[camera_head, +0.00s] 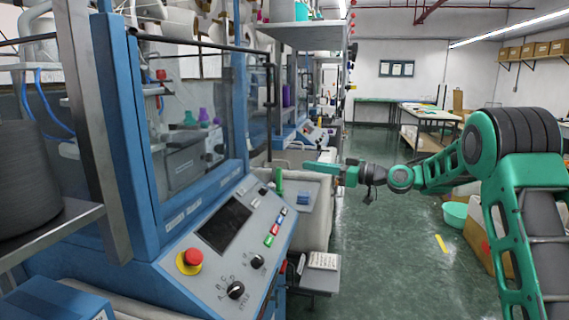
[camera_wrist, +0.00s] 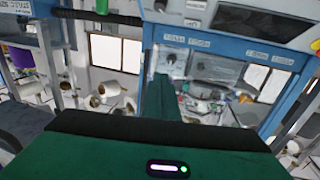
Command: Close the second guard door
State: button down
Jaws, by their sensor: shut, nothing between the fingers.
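A clear guard door (camera_head: 257,112) with a black top rail and a black upright handle (camera_head: 269,85) is on the near blue-framed knitting machine (camera_head: 128,120) in the head view. Its pane reaches past the machine's right blue post, so it seems to stand open; I cannot tell whether it is the second door. My gripper (camera_head: 308,167) is shut and empty, pointing left, lower than the handle and to its right, with no visible contact. In the wrist view my green gripper (camera_wrist: 170,85) points toward a blue machine frame (camera_wrist: 210,40); no handle is clear there.
The near control panel (camera_head: 225,235) carries a red stop button (camera_head: 189,260) and knobs. A grey bin (camera_head: 312,205) stands beside my gripper. More machines line the left. The green aisle floor (camera_head: 385,250) is mostly clear, with a teal basin (camera_head: 455,213) at right.

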aim_at(265, 158)
jog(key=x, duration=1.3)
jog(key=shift+w+a+f, duration=0.1)
jog(key=shift+w+a, duration=0.1)
